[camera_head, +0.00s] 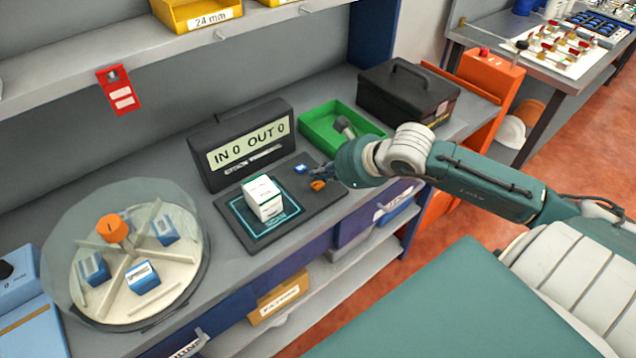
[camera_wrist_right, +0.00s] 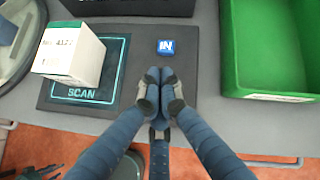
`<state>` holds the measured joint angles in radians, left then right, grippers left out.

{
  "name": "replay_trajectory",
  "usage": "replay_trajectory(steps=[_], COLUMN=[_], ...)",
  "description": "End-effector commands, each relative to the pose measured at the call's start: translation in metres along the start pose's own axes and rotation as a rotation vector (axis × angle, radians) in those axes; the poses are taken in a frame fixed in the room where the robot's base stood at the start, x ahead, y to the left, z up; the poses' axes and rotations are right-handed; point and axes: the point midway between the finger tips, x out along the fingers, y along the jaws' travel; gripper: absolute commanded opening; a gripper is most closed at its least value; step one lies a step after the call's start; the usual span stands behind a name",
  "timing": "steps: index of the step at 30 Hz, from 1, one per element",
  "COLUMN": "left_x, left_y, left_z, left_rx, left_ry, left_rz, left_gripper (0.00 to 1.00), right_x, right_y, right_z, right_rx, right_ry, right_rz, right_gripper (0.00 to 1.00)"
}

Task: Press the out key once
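The orange key (camera_head: 318,185) sits on the right part of the dark scan panel (camera_head: 326,204), below and right of the blue IN key (camera_head: 300,169). I cannot read a label on the orange key. My right gripper (camera_head: 325,172) is low over the panel beside the orange key; whether it touches cannot be told. In the right wrist view its fingertips (camera_wrist_right: 157,82) are together and empty, just below the blue IN key (camera_wrist_right: 166,46); the orange key is hidden there. The display (camera_head: 245,145) reads IN 0 OUT 0. My left gripper is not in view.
A white box (camera_head: 263,197) stands on the scan area, left of the keys. A green bin (camera_head: 318,127) and a black case (camera_head: 405,95) stand behind. A round clear-walled carousel (camera_head: 180,285) is at the left. An overhead shelf (camera_head: 150,62) runs above.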

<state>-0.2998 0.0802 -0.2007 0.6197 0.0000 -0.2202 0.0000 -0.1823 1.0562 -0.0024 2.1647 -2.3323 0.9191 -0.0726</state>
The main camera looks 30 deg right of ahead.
Motion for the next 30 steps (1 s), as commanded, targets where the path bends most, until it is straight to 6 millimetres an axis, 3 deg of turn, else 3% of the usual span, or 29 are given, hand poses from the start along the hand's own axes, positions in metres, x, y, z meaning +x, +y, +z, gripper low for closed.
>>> replay_trajectory(steps=[23,30], left_x=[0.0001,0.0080], left_y=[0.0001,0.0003], left_z=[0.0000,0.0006], left_rx=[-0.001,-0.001], left_ry=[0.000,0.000], left_rz=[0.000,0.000], left_gripper=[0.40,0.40], right_x=[0.0001,0.0041], right_y=[0.0000,0.0016], right_z=[-0.0001,-0.0040], right_rx=[0.000,0.000], right_ry=[0.000,0.000], right_rz=[0.000,0.000], right_gripper=[0.00,0.00])
